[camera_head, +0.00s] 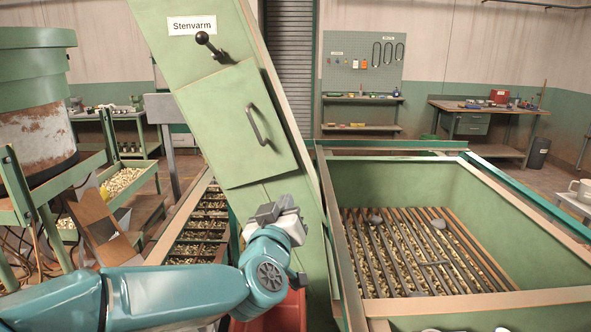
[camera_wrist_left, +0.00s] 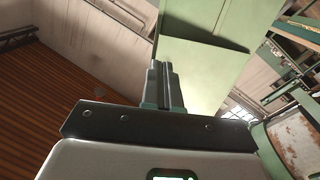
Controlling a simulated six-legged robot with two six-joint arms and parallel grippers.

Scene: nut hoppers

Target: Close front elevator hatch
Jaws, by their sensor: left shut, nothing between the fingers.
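The green elevator casing (camera_head: 175,60) slants down through the middle of the head view, under a "Stenvarm" sign. Its front hatch (camera_head: 215,125) is a flat green panel with a dark bar handle (camera_head: 258,125). I cannot tell whether the hatch sits flush or slightly ajar. A black ball-ended lever (camera_head: 208,44) is above the hatch's top edge. My left gripper (camera_head: 268,212) is below the hatch, in front of the lower casing, apart from the handle. In the left wrist view its fingers (camera_wrist_left: 163,85) are together and empty, with green panels (camera_wrist_left: 200,70) beyond. My right gripper is not in view.
A green hopper (camera_head: 390,185) with a bar grate over nuts stands at right. Nut trays (camera_head: 205,225) run left of the casing. A red bin (camera_head: 280,315) is below my left wrist. A big green drum (camera_head: 35,80) stands at far left.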

